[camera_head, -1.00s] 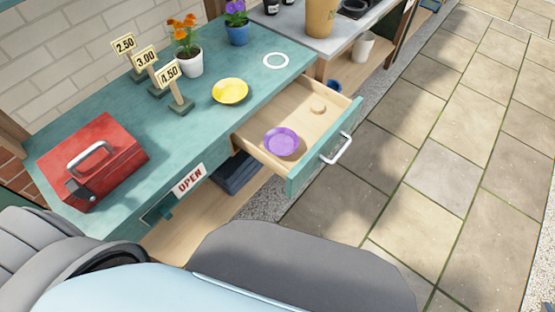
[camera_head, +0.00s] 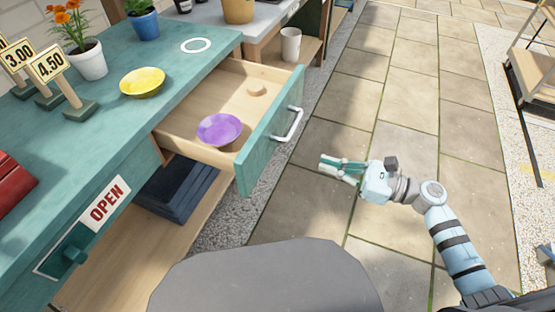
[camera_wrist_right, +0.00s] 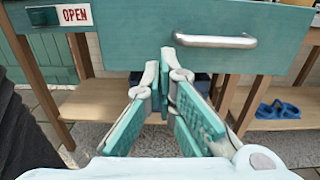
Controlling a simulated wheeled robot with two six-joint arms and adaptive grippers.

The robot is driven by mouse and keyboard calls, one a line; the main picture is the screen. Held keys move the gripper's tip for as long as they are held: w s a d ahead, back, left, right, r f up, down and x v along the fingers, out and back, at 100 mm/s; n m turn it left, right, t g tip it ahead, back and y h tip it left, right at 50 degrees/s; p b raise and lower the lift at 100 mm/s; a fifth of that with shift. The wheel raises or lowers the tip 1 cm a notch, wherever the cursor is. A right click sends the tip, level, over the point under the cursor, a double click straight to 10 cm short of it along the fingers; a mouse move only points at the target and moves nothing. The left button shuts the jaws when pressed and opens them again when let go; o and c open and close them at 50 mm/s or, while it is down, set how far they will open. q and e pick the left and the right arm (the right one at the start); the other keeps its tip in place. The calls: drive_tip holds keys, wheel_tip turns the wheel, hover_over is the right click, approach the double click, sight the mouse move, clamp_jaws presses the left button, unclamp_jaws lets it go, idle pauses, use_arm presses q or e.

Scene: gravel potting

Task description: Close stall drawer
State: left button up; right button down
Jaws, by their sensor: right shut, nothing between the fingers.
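The stall drawer (camera_head: 251,169) stands pulled out from the teal stall table, with a teal front and pale wooden inside. A silver bar handle (camera_head: 289,125) is on its front. In the right wrist view the handle (camera_wrist_right: 215,41) is ahead, above and right of the fingertips (camera_wrist_right: 167,62). My left gripper is not in view.
On the teal tabletop (camera_head: 122,125) stand a yellow saucer (camera_head: 142,82), price signs (camera_head: 50,65), potted flowers (camera_head: 89,61) and part of a red toolbox (camera_head: 12,187). An OPEN sign (camera_head: 105,204) hangs on the table's front. The paved floor (camera_head: 400,90) right of the drawer is clear.

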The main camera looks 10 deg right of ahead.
sight(266, 145)
drive_tip(key=x, duration=1.3)
drive_tip(key=shift+w+r, duration=0.1)
drive_tip(key=shift+w, duration=0.05)
